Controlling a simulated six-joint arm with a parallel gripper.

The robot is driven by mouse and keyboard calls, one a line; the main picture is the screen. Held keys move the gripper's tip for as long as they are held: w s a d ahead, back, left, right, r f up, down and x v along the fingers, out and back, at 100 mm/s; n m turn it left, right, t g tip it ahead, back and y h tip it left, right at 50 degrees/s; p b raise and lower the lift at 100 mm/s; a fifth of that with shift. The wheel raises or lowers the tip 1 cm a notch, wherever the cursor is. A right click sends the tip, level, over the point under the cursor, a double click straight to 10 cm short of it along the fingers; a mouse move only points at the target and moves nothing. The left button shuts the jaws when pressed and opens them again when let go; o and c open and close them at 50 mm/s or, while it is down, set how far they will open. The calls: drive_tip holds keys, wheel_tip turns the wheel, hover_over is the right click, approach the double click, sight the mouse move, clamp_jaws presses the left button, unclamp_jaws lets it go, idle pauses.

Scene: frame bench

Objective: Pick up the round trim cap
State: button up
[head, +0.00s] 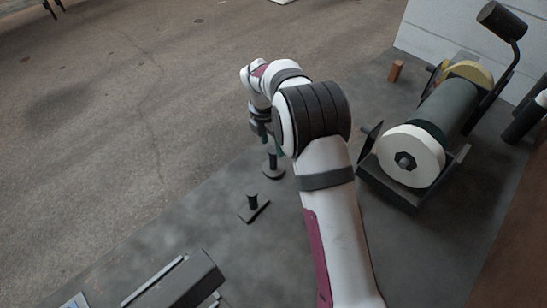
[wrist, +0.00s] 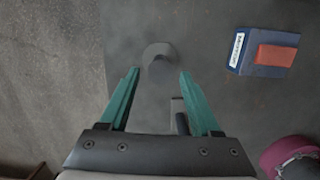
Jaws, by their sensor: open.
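The round trim cap, a dark disc with a short upright post, stands on the grey bench (head: 225,215) in the head view, just below my gripper (head: 262,132). In the wrist view the round trim cap (wrist: 159,52) lies just ahead of and between the teal fingertips of my gripper (wrist: 159,73). My gripper is open and empty. A similar dark piece with a square base (head: 258,212) stands nearer in the head view. In the wrist view that square-based piece (wrist: 176,105) shows partly between the fingers, near the right one.
A blue box (wrist: 240,62) with an orange block (wrist: 275,55) on it lies right of the gripper in the wrist view. A roller machine with a white wheel (head: 385,157) stands at right. A dark block (head: 183,282) is at the lower left. The bench edge runs close on the left.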

sight(275, 158)
drive_tip(key=f, duration=0.7)
drive_tip(key=shift+w+d+f, duration=0.2)
drive_tip(key=shift+w+d, duration=0.1)
drive_tip(key=shift+d, duration=0.1)
drive_tip(key=shift+r, duration=0.1)
clamp_jaws()
